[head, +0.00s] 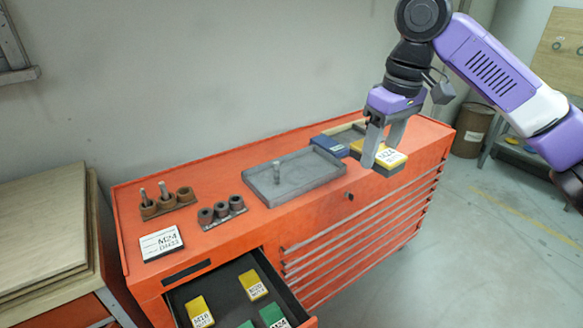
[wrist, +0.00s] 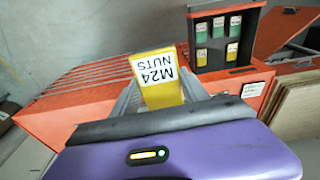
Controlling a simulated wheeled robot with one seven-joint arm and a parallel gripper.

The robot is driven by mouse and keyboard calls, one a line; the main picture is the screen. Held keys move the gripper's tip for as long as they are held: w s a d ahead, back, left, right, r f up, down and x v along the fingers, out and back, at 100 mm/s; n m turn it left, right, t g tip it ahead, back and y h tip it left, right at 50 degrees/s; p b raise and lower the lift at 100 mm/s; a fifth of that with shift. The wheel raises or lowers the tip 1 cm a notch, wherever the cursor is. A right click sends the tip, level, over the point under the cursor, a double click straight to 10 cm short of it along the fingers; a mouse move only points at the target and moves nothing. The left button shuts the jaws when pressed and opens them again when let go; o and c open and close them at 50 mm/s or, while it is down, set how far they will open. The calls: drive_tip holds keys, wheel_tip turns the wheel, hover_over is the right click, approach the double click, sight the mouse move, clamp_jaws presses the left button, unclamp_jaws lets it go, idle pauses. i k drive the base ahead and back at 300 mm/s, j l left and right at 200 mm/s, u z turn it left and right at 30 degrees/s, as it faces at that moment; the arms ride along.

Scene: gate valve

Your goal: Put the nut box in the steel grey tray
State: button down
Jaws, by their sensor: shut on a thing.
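The nut box (head: 390,157) is yellow with a white label; in the wrist view the box (wrist: 163,95) reads "M24 NUTS". My gripper (head: 382,150) is shut on it, one finger on each side. It holds the box by the right front part of the orange cabinet top, to the right of the tray; its exact height is hard to tell. The steel grey tray (head: 318,178) is shallow and lies on the middle of the cabinet top. The fingers hide part of the box.
A blue box (head: 330,146) and another shallow tray (head: 346,132) are behind the held box. Brown pieces (head: 168,202), dark sockets (head: 221,211) and an M24 sign (head: 161,243) stand at left. The open drawer (head: 222,290) holds several yellow and green boxes.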

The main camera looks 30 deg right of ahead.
sight(312, 168)
drive_tip(key=i+l, duration=0.25)
drive_tip(key=i, duration=0.2)
drive_tip(key=i+l, duration=0.25)
drive_tip(key=i, duration=0.2)
drive_tip(key=i+l, duration=0.25)
drive_tip(key=i, duration=0.2)
